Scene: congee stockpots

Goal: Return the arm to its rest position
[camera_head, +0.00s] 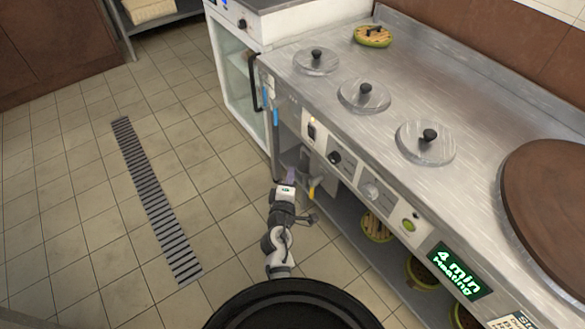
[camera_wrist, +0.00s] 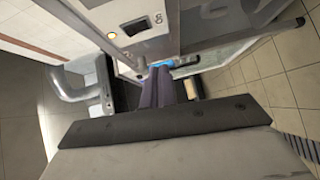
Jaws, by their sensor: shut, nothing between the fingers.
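My gripper (camera_head: 291,172) is in front of the steel counter's front panel, at its left end, below the counter top. In the wrist view my gripper (camera_wrist: 161,74) shows two dark purple fingers side by side, shut with nothing between them. The fingertips point toward a blue piece (camera_wrist: 163,63) on the unit's front; I cannot tell whether they touch it. My arm (camera_head: 279,240) reaches forward from the bottom of the head view, low over the floor beside the counter.
The steel counter (camera_head: 400,60) holds three metal lids, one at the middle (camera_head: 364,96). A large brown round plate (camera_head: 550,200) is at the right. A green display (camera_head: 459,271) reads "4 min Heating". Tiled floor (camera_head: 90,200) at the left is clear, with a drain grate (camera_head: 155,200).

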